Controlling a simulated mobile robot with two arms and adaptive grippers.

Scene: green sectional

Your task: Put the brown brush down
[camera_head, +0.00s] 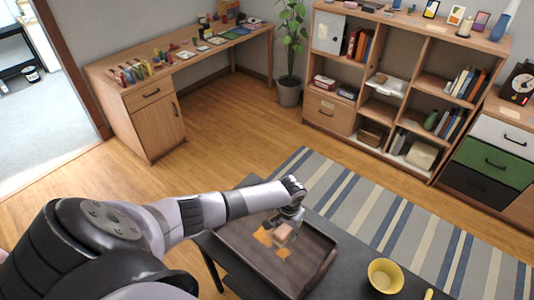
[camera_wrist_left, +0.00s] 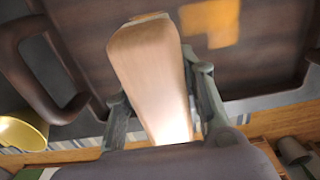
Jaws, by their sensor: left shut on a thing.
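My left gripper (camera_head: 292,214) is over the dark brown tray (camera_head: 232,252) on the dark table. It is shut on the brown brush (camera_head: 283,233), a tan-brown block. In the left wrist view the brush (camera_wrist_left: 148,62) sits between the two fingers of the gripper (camera_wrist_left: 162,105), and its far end points into the tray (camera_wrist_left: 110,15). Whether the brush touches the tray floor is hard to tell. An orange patch (camera_head: 263,237) lies on the tray floor beside the brush; it also shows in the left wrist view (camera_wrist_left: 210,22). My right gripper is out of view.
A yellow bowl (camera_head: 385,275) stands on the dark table (camera_head: 345,262), right of the tray. A striped rug (camera_head: 375,205) lies beyond the table. A wooden desk (camera_head: 150,90) with many small items and a shelf unit (camera_head: 395,75) stand farther back.

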